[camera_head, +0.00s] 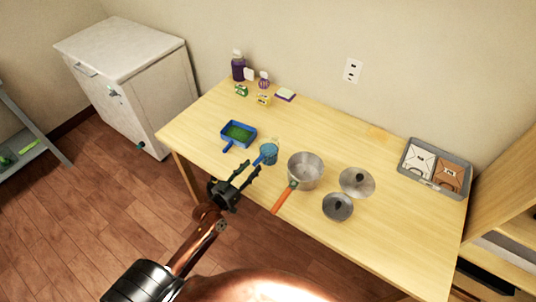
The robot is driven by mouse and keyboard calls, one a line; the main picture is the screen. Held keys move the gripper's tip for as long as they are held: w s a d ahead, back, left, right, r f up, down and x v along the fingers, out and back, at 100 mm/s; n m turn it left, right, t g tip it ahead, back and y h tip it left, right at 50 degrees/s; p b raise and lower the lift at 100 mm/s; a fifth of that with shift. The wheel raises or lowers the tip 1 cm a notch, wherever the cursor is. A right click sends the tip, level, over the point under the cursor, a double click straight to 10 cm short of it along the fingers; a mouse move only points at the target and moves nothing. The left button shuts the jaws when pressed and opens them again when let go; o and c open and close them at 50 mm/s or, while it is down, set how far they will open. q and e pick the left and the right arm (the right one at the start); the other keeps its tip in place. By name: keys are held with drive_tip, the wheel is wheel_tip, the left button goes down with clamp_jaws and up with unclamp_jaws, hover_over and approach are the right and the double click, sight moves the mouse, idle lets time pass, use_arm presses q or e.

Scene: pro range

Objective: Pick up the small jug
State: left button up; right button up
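The small jug (269,153), blue with a clear-looking rim and a blue handle toward the lower left, stands on the wooden table (328,131) near its front edge. My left gripper (249,170) is open, its two dark fingers pointing up and right toward the jug's handle side. The fingertips show close to the jug in the picture; I cannot tell whether they touch it. Nothing shows between the fingers. My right gripper is not in view.

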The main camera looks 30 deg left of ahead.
sight(263, 154)
use_arm(q)
drive_tip(key=shift+w+d, duration=0.1)
drive_tip(key=shift+w, duration=1.15)
drive_tip(key=shift+w+d, duration=0.15)
drive_tip(key=shift+w, duration=1.2)
drive_tip(key=c, duration=0.8)
clamp_jaws()
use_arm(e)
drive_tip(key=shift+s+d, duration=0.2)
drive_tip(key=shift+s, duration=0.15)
use_arm(q)
drive_tip(key=shift+r, duration=0.1)
